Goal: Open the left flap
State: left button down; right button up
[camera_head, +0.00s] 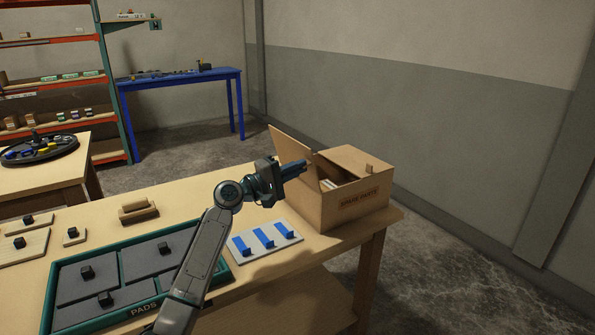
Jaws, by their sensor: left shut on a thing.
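The cardboard box (343,212) marked "SPARE PARTS" stands at the right end of the wooden table. Its left flap (291,143) is raised and leans outward to the left. Part of the box's inside shows beside it, with some pale contents (328,185). The other top panel (357,160) lies across the far right of the box, and a small tab (370,169) sticks up near the front right. My left gripper (303,165) is shut at the left flap, and its fingers hide the flap's lower part. My right gripper is out of view.
A white board with blue hooks (265,239) lies just left of the box. A green-rimmed tray marked "PADS" (130,312) and small wooden blocks with black knobs (74,236) fill the table's left side. A blue table (180,77) and shelves stand behind.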

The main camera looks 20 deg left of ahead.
pick_arm(q)
jog(key=shift+f, duration=0.35)
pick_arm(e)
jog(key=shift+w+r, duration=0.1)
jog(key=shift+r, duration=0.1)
pick_arm(q)
jog(key=c, duration=1.7)
grip_release()
jog(key=shift+o, duration=0.7)
jog(key=shift+w, duration=0.1)
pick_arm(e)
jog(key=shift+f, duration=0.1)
